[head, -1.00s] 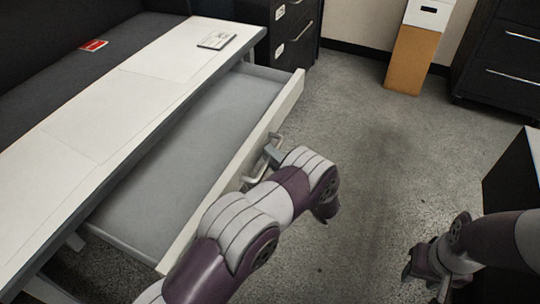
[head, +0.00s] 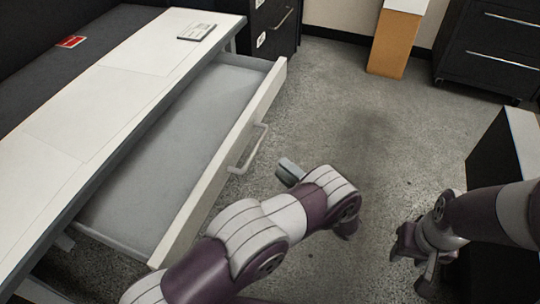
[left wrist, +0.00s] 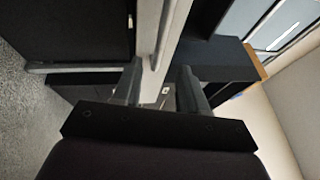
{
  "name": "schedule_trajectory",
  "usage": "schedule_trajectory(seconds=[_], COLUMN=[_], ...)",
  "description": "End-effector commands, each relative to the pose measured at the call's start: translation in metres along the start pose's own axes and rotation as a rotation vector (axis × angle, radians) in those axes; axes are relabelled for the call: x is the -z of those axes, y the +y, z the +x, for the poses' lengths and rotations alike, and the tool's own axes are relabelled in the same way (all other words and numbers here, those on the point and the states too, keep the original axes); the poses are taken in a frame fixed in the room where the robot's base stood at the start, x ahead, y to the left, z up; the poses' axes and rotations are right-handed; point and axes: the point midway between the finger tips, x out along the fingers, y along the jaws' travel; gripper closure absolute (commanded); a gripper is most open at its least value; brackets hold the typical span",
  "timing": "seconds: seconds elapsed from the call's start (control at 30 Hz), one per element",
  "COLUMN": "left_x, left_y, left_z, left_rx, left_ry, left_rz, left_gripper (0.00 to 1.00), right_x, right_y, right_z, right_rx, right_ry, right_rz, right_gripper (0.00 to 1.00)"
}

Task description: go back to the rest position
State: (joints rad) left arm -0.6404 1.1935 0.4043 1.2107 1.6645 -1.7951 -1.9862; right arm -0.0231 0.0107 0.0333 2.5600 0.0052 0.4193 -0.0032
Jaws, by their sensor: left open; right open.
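My left gripper (head: 290,172) is in the middle of the head view, to the right of the drawer handle (head: 248,150) and apart from it. Its jaws are open and empty; the left wrist view shows both dark fingers (left wrist: 160,88) with the pale drawer front (left wrist: 153,50) beyond the gap. My right gripper (head: 424,272) is open and empty over the floor at the lower right. The drawer (head: 170,130) is pulled out from under the white worktop (head: 90,115), and its visible inside is bare.
A card (head: 196,31) lies on the worktop's far end, and a red label (head: 71,41) lies on the dark surface behind. Dark cabinets (head: 490,45) and an orange-and-white box (head: 395,42) stand at the back. A dark unit (head: 495,150) is at right. Grey floor (head: 350,110) between is clear.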

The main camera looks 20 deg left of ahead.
Motion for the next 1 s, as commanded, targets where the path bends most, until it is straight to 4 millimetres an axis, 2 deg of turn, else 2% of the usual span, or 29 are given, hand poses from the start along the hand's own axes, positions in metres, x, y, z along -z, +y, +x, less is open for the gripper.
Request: schedule_trajectory(seconds=[0.17, 0.63, 0.73, 0.77, 0.83, 0.87, 0.9, 0.97, 1.0], left_x=[0.0, 0.0, 0.003, 0.009, 0.036, 0.049, 0.068, 0.084, 0.082], left_y=[0.0, 0.0, 0.005, 0.014, 0.05, 0.068, 0.082, 0.091, 0.089], left_z=[-0.015, -0.016, -0.016, -0.016, -0.025, -0.034, -0.052, -0.078, -0.095], left_rx=[-0.001, -0.001, -0.026, -0.069, -0.252, -0.371, -0.566, -0.903, -1.127], left_ry=[0.0, 0.0, 0.01, 0.038, 0.192, 0.273, 0.368, 0.427, 0.411], left_rz=[-0.001, -0.002, -0.087, -0.157, -0.351, -0.425, -0.526, -0.633, -0.663], left_gripper=[0.58, 0.58, 0.58, 0.58, 0.58, 0.58, 0.58, 0.58, 0.58], right_x=[0.0, 0.0, 0.0, 0.0, 0.0, 0.0, 0.0, 0.0, 0.0], right_y=[0.0, 0.0, 0.0, 0.0, 0.0, 0.0, 0.0, 0.0, 0.0], right_z=[0.0, 0.0, 0.0, 0.0, 0.0, 0.0, -0.001, -0.001, -0.001], right_rx=[0.0, 0.0, 0.0, 0.0, 0.0, 0.0, 0.0, 0.0, 0.0], right_ry=[0.0, 0.0, 0.0, 0.0, 0.0, 0.0, 0.0, 0.0, 0.0], right_rz=[0.0, 0.0, 0.0, 0.0, 0.0, 0.0, 0.0, 0.0, 0.0], right_gripper=[0.57, 0.57, 0.57, 0.57, 0.57, 0.57, 0.57, 0.57, 0.57])
